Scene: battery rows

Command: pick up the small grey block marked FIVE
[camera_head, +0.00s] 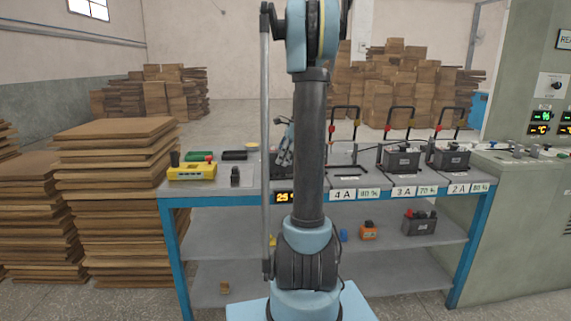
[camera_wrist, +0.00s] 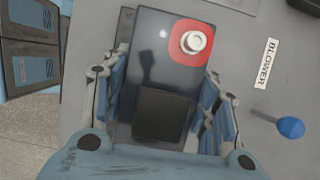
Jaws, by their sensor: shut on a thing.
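My gripper (camera_wrist: 160,90) has its fingers on both sides of a dark grey block (camera_wrist: 150,55) in the wrist view. The block has a red patch with a pale round terminal at its far right and a raised black part at its near end. I can read no FIVE on it, and its sides are hidden by the fingers. In the head view my gripper (camera_head: 285,148) is low over the bench, partly hidden behind my arm, and the block there cannot be made out clearly.
The bench (camera_head: 210,187) holds a yellow device (camera_head: 192,171) at left and dark batteries (camera_head: 398,159) at right in bays marked 3A and 2A; bay 4A looks empty. A BLOWER label (camera_wrist: 266,64) and blue knob (camera_wrist: 290,127) are right of the block. Stacked boards stand at left.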

